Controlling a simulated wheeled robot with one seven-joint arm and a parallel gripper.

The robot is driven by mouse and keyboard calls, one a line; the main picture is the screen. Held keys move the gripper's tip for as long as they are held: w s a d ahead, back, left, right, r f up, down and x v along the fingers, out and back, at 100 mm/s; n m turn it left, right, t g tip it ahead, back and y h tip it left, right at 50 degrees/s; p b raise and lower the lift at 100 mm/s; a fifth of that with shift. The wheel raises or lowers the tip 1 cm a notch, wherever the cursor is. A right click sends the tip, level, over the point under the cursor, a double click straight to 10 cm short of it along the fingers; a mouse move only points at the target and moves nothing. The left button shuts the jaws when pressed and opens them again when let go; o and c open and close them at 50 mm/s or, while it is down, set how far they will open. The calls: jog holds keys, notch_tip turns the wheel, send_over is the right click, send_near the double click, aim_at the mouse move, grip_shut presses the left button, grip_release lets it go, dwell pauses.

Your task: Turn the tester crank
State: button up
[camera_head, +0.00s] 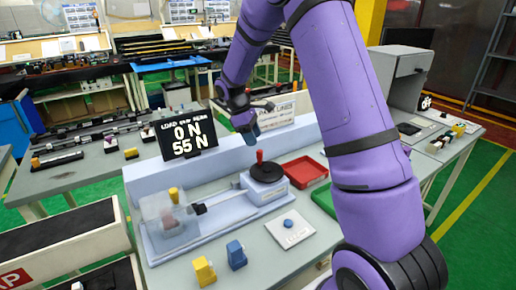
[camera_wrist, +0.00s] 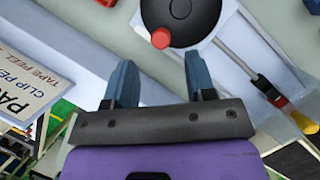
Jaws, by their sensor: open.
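The tester (camera_head: 215,205) is a pale blue-grey bench unit. Its crank is a black disc (camera_head: 266,173) on a raised block, with an upright red-topped handle (camera_head: 260,156). In the wrist view the disc (camera_wrist: 187,14) is at the top, with the red knob (camera_wrist: 161,38) on its near edge. My gripper (camera_head: 251,134) is above and slightly behind the handle, apart from it. In the wrist view my gripper (camera_wrist: 160,60) is open and empty, with the knob just beyond the gap between its blue fingers. A black display (camera_head: 186,135) reads 0 N and 55 N.
A clear guard (camera_head: 160,212) stands at the tester's left end. A red tray (camera_head: 305,171) is right of the crank. A white pad with a blue button (camera_head: 288,223), a yellow clip (camera_head: 204,271) and a blue clip (camera_head: 236,254) lie in front. A sign (camera_head: 275,112) stands behind.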

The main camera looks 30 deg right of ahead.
jog(key=shift+v, duration=1.3)
jog(key=s+a+r+m+t+y, duration=0.1)
jog(key=s+a+r+m+t, duration=0.15)
jog(key=s+r, duration=0.55)
jog(key=s+a+r+m+t, duration=0.2)
jog(key=s+a+r, duration=0.1)
jog(key=s+r, duration=0.5)
jog(key=s+a+r+m+t+y, duration=0.1)
jog(key=s+a+m+t, duration=0.1)
jog(key=s, duration=0.7)
jog(key=s+a+r+m+t+y, duration=0.1)
jog(key=s+a+r+m+t, duration=0.1)
jog(key=s, duration=0.7)
jog(key=shift+s+r, duration=0.15)
jog(key=shift+s, duration=0.1)
